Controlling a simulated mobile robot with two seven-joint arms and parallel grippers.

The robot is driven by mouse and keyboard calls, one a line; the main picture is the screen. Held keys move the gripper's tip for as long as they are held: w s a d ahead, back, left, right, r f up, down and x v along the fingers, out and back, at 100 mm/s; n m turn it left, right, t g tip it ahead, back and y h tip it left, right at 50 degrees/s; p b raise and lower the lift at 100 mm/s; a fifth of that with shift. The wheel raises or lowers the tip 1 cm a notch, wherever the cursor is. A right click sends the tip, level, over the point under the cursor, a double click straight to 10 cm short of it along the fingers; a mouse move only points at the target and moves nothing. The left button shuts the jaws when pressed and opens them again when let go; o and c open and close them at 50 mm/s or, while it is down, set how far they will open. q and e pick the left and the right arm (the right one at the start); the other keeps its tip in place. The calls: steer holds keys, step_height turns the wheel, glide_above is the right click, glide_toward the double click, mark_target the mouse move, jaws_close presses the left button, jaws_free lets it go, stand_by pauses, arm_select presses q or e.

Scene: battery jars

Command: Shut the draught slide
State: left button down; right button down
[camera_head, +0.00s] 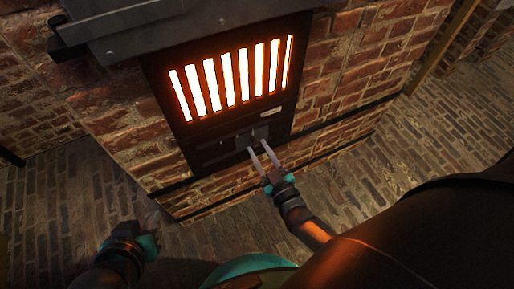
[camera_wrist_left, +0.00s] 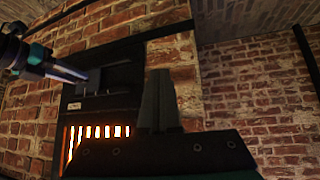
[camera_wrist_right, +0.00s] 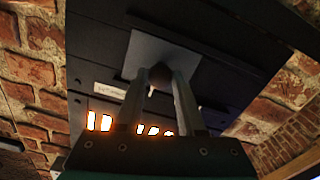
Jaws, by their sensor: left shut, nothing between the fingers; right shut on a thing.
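The furnace front is a dark panel with glowing vertical slots (camera_head: 235,77). Below the slots is a grey slide plate (camera_head: 242,141), which also shows in the right wrist view (camera_wrist_right: 150,47). A dark round knob (camera_wrist_right: 158,76) stands out from the plate. My right gripper (camera_head: 257,146) has its fingers on either side of the knob and is shut on it; it also shows in the left wrist view (camera_wrist_left: 88,77). My left gripper (camera_head: 150,243) is shut and empty, low at the left, apart from the furnace; its fingers stand together in the left wrist view (camera_wrist_left: 158,100).
A pale label (camera_wrist_right: 110,91) is on the panel beside the slide plate. Brick wall (camera_head: 340,75) surrounds the panel, with a metal ledge (camera_head: 170,22) above. The brick floor (camera_head: 70,215) is clear around the furnace.

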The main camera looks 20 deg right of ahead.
steer(key=shift+d, duration=0.35)
steer(key=c, duration=0.8)
jaws_free()
steer(key=o, duration=0.3)
steer(key=shift+a, duration=0.1)
steer(key=shift+s, duration=0.15)
steer(key=shift+s+p, duration=0.3)
steer(key=shift+s, duration=0.3)
arm_select(q)
steer(key=s+a+g+p, duration=0.1)
steer(key=s+a+f+g+y+p, duration=0.1)
steer(key=s+a+f+g+p, duration=0.1)
steer(key=shift+s+a+f+n+g+y, duration=0.25)
steer(key=shift+s+a+n+g+y, duration=0.05)
steer(key=shift+a+g+y, duration=0.1)
arm_select(e)
steer(key=s, duration=1.3)
steer(key=shift+s+d, duration=0.25)
steer(key=shift+s, duration=0.15)
